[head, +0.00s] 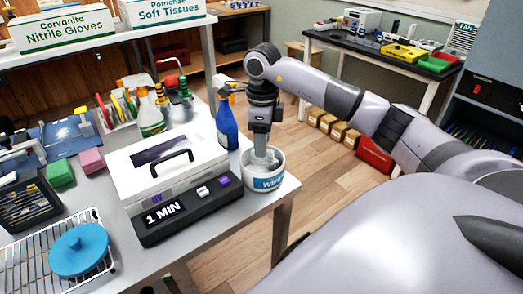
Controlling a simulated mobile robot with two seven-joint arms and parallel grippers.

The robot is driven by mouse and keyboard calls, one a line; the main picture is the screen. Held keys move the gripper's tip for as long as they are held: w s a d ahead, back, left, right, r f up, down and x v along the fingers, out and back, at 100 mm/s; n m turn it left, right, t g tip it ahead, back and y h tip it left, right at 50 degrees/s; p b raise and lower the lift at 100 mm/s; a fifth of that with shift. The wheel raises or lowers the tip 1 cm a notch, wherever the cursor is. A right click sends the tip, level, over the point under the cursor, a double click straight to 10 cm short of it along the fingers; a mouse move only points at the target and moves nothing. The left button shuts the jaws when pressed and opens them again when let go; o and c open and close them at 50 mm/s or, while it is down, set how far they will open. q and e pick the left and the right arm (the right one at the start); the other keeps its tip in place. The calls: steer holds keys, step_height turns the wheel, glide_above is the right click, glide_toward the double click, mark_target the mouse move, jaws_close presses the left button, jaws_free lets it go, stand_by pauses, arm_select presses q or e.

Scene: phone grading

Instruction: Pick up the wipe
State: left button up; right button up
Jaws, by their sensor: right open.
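The wipe tub (264,183) is a round white container with a blue label reading "WIPE", standing at the right front corner of the grey table. Pale wipe material (262,157) shows at its open top. My right gripper (262,150) points straight down at the mouth of the tub, its fingertips at or just inside the rim. It is open. Whether the fingers touch the wipe cannot be told at this size. My left gripper is not in view.
A white UV box (165,165) with a black handle stands left of the tub. A blue spray bottle (228,122) stands close behind the tub. A wire rack with a blue round lid (79,250) is at the front left. The table edge is close right of the tub.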

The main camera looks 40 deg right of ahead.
steer(key=shift+s+f, duration=0.1)
steer(key=shift+f, duration=1.8)
jaws_close()
steer(key=shift+r, duration=0.1)
step_height(320, 180, up, 20)
steer(key=p, duration=0.3)
steer(key=shift+p, duration=0.35)
